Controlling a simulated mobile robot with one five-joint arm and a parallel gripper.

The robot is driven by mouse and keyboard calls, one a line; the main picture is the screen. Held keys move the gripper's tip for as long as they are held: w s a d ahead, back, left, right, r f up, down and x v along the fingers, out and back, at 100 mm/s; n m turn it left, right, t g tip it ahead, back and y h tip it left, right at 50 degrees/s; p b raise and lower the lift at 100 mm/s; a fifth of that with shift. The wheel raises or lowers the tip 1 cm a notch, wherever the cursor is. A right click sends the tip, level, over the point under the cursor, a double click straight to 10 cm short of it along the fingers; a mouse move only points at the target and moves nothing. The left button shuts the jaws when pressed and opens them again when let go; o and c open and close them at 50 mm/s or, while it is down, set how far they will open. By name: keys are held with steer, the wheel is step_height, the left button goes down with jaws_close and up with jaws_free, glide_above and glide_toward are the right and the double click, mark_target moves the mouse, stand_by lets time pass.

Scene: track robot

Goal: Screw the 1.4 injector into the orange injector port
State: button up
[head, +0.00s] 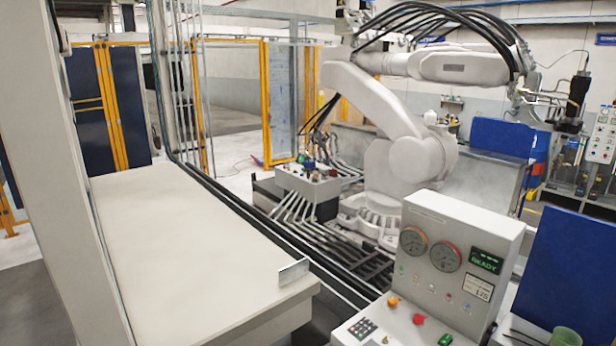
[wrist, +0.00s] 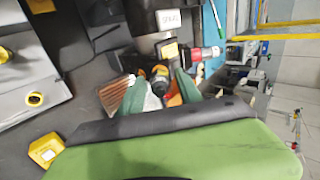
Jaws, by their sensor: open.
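In the wrist view, my gripper (wrist: 158,84) shows as two green fingers set apart at the top of a wide green body. A small dark part with a yellow end (wrist: 160,75) shows between the fingers; I cannot tell whether it touches them. A patch of orange (wrist: 173,97) shows beside the right finger, partly hidden by it. A red and white cylinder (wrist: 206,53) lies beyond the fingers to the right. I cannot tell for sure which of these is the 1.4 injector or the orange injector port. My gripper does not show in the head view.
In the head view, a bare pale bench (head: 170,250) fills the left, a control panel (head: 440,260) stands front right, and a white industrial arm (head: 400,150) stands behind.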

stand_by(0.5)
steer(key=n, duration=0.5)
steer(key=shift+n, duration=0.3)
steer(key=n, duration=0.3)
steer(key=shift+n, duration=0.3)
steer(key=n, duration=0.2)
steer(key=shift+n, duration=0.4)
steer(key=shift+n, duration=0.7)
steer(key=n, duration=0.5)
steer(key=shift+n, duration=0.4)
steer(key=n, duration=0.3)
steer(key=shift+n, duration=0.9)
